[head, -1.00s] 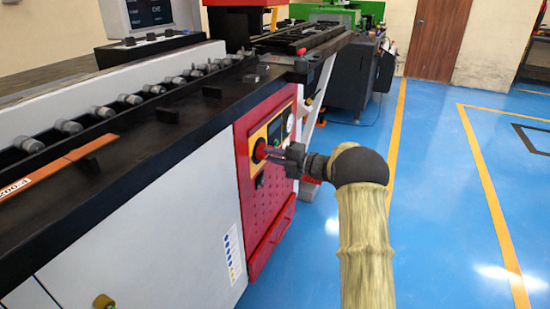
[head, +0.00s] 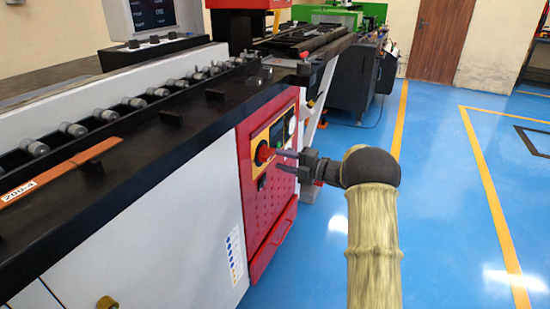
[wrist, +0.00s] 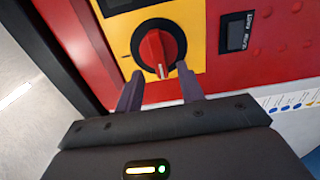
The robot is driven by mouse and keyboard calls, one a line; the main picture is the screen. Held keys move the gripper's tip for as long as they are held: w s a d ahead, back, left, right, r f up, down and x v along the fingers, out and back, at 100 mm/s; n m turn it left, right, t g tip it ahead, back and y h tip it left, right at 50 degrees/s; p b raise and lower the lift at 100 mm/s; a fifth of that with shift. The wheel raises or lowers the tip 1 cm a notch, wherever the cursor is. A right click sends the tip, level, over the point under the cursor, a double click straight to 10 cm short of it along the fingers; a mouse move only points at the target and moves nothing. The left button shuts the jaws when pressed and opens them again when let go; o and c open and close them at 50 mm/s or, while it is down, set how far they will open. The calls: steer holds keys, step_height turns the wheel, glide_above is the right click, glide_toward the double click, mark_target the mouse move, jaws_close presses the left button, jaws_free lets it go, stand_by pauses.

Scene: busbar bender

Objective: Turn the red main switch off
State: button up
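The red main switch (head: 263,153) is a round rotary knob on a yellow plate on the machine's red front panel. In the wrist view the knob (wrist: 157,48) has a raised red grip bar, roughly upright in the picture, inside a black ring. My gripper (head: 278,158) is open in front of the panel, to the right of the knob in the head view. In the wrist view my gripper's fingers (wrist: 158,76) stand apart, pointing at the knob, with the tips near its lower edge in the picture. Nothing is held between them, and a gap to the knob shows in the head view.
The red panel (head: 268,207) also carries a small black switch (wrist: 237,33). The black machine bed (head: 150,130) overhangs the front above it, with several grey rollers on top. A white sloping leg (head: 318,98) stands beyond the panel. The blue floor (head: 450,190) at right is open.

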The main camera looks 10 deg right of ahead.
steer(key=p+v, duration=0.2)
steer(key=v, duration=1.1)
steer(key=shift+s+d, duration=0.25)
steer(key=shift+d, duration=0.05)
steer(key=w+a+r+m+t+h, duration=0.3)
steer(key=w+r+m+t+h, duration=0.1)
steer(key=m+h, duration=0.4)
steer(key=s+a+f+m+g+h, duration=0.2)
steer(key=s+a+f+m+g, duration=0.15)
steer(key=s+m, duration=0.55)
steer(key=s+a+f+m+g+h, duration=0.2)
steer(key=s+a+m+g, duration=0.25)
steer(key=s, duration=0.95)
steer(key=s+a+f+m+g+h, duration=0.35)
steer(key=s+m, duration=0.45)
steer(key=s, duration=0.3)
step_height(320, 180, up, 37)
steer(key=p, duration=3.6)
steer(key=shift+w+d+f+y+p, duration=0.25)
steer(key=shift+d+y+p, duration=0.15)
steer(key=shift+d+y, duration=0.1)
